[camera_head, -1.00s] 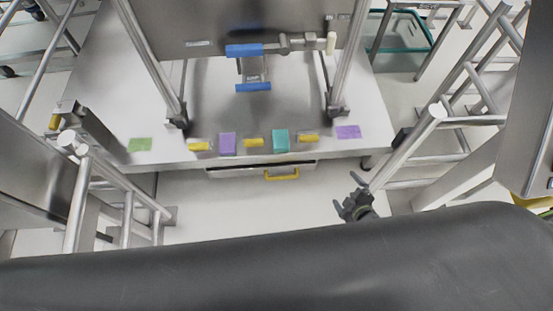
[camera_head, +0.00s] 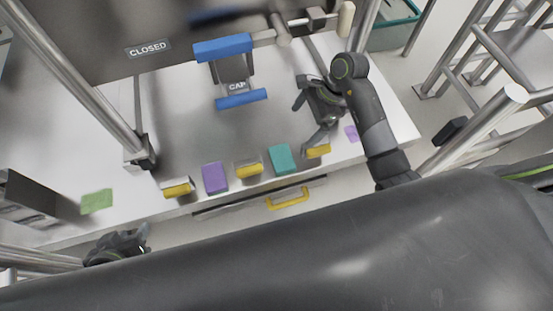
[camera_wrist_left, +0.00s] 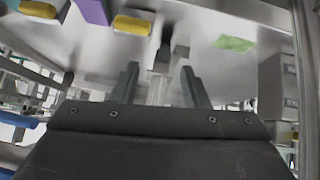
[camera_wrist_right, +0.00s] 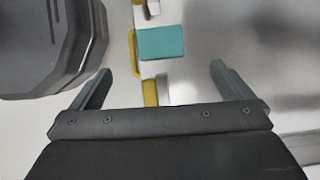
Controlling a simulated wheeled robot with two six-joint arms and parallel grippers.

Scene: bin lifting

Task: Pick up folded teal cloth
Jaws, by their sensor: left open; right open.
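The folded teal cloth (camera_head: 283,159) lies flat on the steel table near its front edge, between two yellow-fronted items. In the right wrist view the teal cloth (camera_wrist_right: 161,43) is ahead of the fingers, between their lines and apart from them. My right gripper (camera_head: 308,118) is open and empty over the table, right of and beyond the cloth; its fingers also show in the right wrist view (camera_wrist_right: 160,82). My left gripper (camera_head: 143,236) is low at the left, off the table's front edge. It is open and empty in the left wrist view (camera_wrist_left: 160,75).
A purple folded cloth (camera_head: 215,177) and yellow-fronted items (camera_head: 248,170) line the front edge. A yellow handle (camera_head: 288,198) sits below it. A green sheet (camera_head: 97,201) lies at the left. A blue-edged "CAP" fixture (camera_head: 236,86) stands behind, with posts (camera_head: 75,75) at the left.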

